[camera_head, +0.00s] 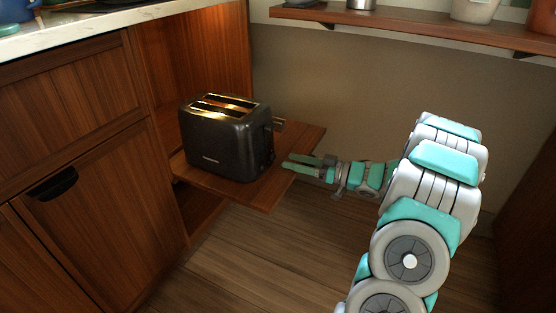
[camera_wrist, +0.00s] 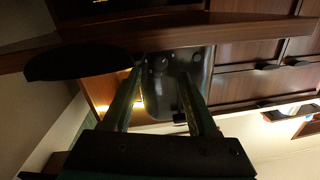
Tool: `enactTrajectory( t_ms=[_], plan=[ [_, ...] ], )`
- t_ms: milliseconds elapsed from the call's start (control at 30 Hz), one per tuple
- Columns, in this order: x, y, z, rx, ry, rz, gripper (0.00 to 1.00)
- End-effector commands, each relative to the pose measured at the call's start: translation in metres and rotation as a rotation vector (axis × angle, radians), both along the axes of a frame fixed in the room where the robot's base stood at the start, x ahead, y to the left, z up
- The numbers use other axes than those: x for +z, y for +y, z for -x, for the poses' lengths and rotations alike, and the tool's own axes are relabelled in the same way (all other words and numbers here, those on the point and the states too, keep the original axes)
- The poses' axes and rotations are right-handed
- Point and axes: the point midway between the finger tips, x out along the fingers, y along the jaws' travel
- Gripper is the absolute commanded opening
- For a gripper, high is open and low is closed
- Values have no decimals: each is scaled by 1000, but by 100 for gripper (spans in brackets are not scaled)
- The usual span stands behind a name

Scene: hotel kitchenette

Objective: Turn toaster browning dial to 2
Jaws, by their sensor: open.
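The black two-slot toaster (camera_head: 225,140) stands upright on a pulled-out wooden shelf (camera_head: 262,196). Its slots glow warm on top. My gripper (camera_head: 289,162) is open and empty, just right of the toaster's control end, level with its lower part. In the wrist view, the dark end panel of the toaster (camera_wrist: 190,62) lies ahead between and beyond the open fingers of my gripper (camera_wrist: 160,74). A small round knob, apparently the browning dial (camera_wrist: 161,63), shows between the fingertips. Its markings and setting are too small and dark to read. I cannot tell whether the fingers touch it.
Wooden cabinets (camera_head: 75,170) with a pale countertop (camera_head: 90,28) stand at the left. A wall shelf (camera_head: 420,24) with pots runs along the back. The floor (camera_head: 255,255) in front of the pulled-out shelf is clear. A dark rounded shape (camera_wrist: 80,62) is close in the wrist view.

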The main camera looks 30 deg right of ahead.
Motion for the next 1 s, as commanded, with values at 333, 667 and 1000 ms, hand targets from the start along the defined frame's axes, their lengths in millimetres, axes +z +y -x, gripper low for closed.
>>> enactTrajectory(
  t_ms=[333, 667, 1000],
  plan=[
    [0, 26, -28, 2, -2, -2, 59],
    [0, 30, -31, 0, 0, 0, 59],
    [0, 29, -31, 0, 0, 0, 28]
  ],
)
